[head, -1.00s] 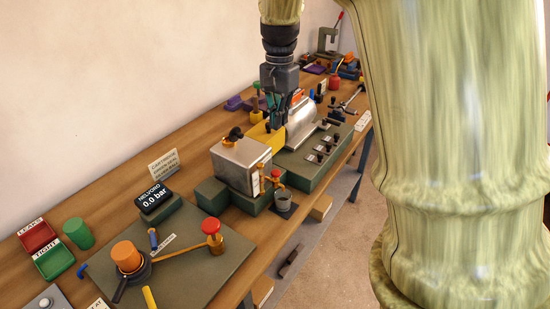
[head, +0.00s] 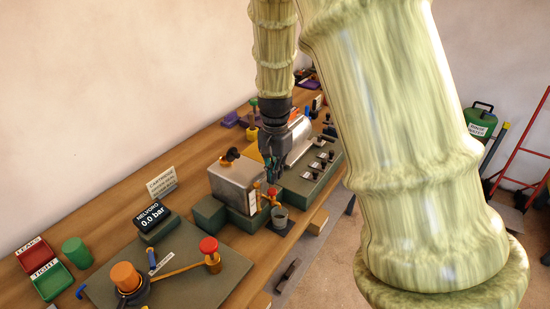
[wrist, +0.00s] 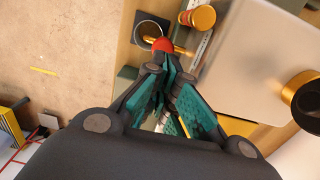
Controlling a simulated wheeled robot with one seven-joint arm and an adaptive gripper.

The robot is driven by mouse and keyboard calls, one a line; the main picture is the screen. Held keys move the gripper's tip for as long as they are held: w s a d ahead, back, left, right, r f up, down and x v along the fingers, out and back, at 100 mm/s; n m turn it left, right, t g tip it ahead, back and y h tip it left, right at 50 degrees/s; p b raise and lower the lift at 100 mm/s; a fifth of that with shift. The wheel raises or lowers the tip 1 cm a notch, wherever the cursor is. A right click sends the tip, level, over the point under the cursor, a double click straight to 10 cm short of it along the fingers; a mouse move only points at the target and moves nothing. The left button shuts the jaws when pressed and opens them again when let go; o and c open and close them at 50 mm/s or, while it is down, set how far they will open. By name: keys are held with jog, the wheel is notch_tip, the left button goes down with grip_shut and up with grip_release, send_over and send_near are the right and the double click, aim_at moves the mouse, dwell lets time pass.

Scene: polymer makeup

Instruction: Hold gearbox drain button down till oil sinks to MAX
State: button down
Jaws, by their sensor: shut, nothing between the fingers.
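The gearbox is a brushed-metal box (head: 235,183) on a green base; it also fills the upper right of the wrist view (wrist: 245,60). A red drain button (head: 271,191) tops a small brass fitting at its front corner. In the wrist view the red button (wrist: 162,44) shows just beyond my fingertips. My gripper (head: 271,178) points down, shut and empty, close above the button; whether it touches is unclear. A narrow upright gauge (head: 257,194) is on the box front, its oil level and MAX mark too small to read. A grey cup (head: 279,216) stands below the fitting.
A silver motor-like cylinder (head: 297,142) and a switch panel (head: 315,175) lie behind my gripper. A pressure display (head: 152,217) reads 0.0 bar. A red-knobbed lever (head: 209,246) stands front left. The bench edge runs close to the cup.

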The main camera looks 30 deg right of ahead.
jog(key=shift+f+p, duration=0.3)
jog(key=shift+f, duration=1)
jog(key=shift+s+f, duration=0.1)
jog(key=shift+f, duration=0.9)
notch_tip(320, 180, up, 14)
jog(key=shift+w+d+p, duration=0.2)
jog(key=shift+w+p, duration=0.2)
dwell(0.7)
jog(key=shift+d, duration=0.1)
dwell(1.1)
